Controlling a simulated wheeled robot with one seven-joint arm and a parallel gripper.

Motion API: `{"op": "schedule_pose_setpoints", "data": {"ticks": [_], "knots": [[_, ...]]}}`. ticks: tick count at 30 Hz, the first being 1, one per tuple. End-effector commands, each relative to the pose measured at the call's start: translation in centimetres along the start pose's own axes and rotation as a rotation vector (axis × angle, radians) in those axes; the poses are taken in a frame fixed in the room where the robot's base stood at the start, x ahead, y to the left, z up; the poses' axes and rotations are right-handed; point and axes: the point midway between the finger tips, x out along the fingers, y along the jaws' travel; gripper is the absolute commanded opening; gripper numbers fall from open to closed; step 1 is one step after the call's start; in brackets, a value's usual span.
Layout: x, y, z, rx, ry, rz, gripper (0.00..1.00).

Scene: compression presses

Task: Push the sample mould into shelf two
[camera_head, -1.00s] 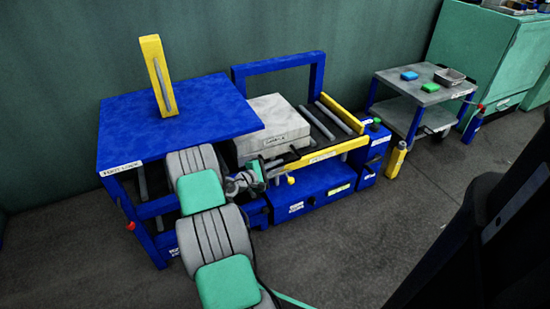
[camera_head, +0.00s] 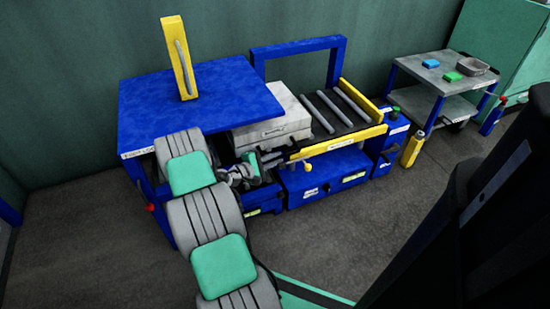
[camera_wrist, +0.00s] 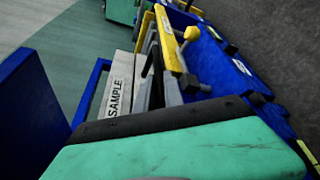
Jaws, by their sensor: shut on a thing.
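The sample mould (camera_head: 272,120) is a pale grey block on the roller bed of the blue press, its left part hidden under the blue rack's top. The wrist view shows its light face (camera_wrist: 119,85) marked SAMPLE. My gripper (camera_head: 290,152) is at the mould's lower front edge, near its right end, with dark fingers. It is shut on the mould, though the contact itself is hard to make out. The blue rack (camera_head: 200,95) stands left of the press. Its shelves below the top are largely hidden by my arm, and I cannot read which is shelf two.
Bare rollers (camera_head: 345,107) lie right of the mould, behind a yellow front rail (camera_head: 335,146). A yellow block (camera_head: 176,60) stands on the rack top. A blue arch (camera_head: 298,47) rises behind. A grey trolley (camera_head: 455,75) is at right. Floor in front is open.

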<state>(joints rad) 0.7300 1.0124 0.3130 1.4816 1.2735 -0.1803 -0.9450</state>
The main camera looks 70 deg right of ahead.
Motion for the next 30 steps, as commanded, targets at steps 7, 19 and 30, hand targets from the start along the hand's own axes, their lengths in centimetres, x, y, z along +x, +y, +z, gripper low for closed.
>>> {"op": "schedule_pose_setpoints", "data": {"ticks": [7,19,30], "knots": [[0.02,-0.01,-0.05,0.001,0.001,0.000,0.00],[0.02,0.04,-0.04,0.001,0.001,0.001,0.00],[-0.07,0.07,-0.07,0.000,0.001,0.001,0.34]]}}
